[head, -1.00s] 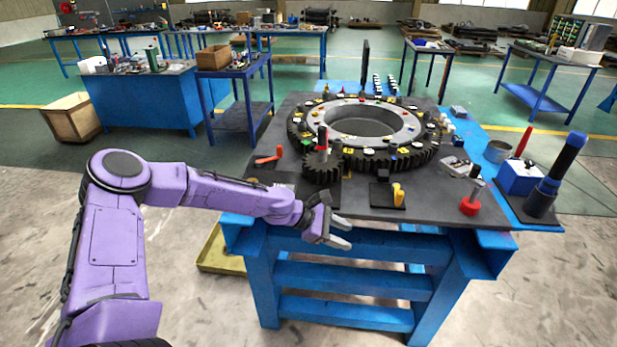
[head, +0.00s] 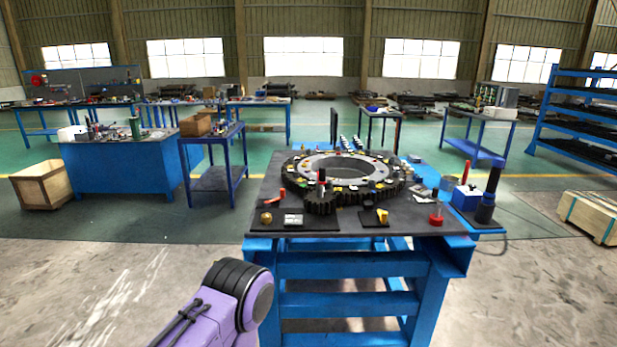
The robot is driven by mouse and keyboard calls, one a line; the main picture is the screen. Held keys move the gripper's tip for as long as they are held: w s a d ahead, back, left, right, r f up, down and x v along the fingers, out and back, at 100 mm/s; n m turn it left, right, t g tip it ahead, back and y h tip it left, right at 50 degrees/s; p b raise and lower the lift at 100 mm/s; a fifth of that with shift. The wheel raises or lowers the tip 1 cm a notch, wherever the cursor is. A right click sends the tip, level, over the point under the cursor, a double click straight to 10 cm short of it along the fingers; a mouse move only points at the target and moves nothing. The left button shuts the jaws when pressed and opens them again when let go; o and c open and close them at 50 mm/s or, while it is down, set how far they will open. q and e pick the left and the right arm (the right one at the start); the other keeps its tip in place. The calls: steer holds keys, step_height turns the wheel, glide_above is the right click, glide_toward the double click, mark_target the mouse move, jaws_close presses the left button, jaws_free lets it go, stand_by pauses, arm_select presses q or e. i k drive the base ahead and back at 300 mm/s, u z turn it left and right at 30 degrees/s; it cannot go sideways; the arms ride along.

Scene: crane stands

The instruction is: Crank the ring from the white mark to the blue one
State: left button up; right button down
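A large black toothed ring (head: 366,196) with a grey inner band lies flat on the dark top of a blue workbench (head: 350,266). Small coloured pieces dot its top; I cannot tell the white and blue marks apart among them. A small black pinion (head: 320,207) meets the ring's near left edge, with a red-topped upright post (head: 321,178) on it. A red-orange lever (head: 278,196) is left of the pinion. A yellow piece (head: 382,215) stands right of it. Only a purple link of my arm shows at the bottom; neither gripper is in view.
A red-based post (head: 436,214), a blue box (head: 467,197) and a tall black cylinder (head: 488,195) stand at the bench's right. A blue side table (head: 215,185) and a wooden crate (head: 42,186) are at left. The floor in front is clear.

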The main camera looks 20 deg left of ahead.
mark_target(319, 202)
steer(key=u, duration=0.35)
steer(key=i, duration=1.05)
steer(key=z, duration=0.05)
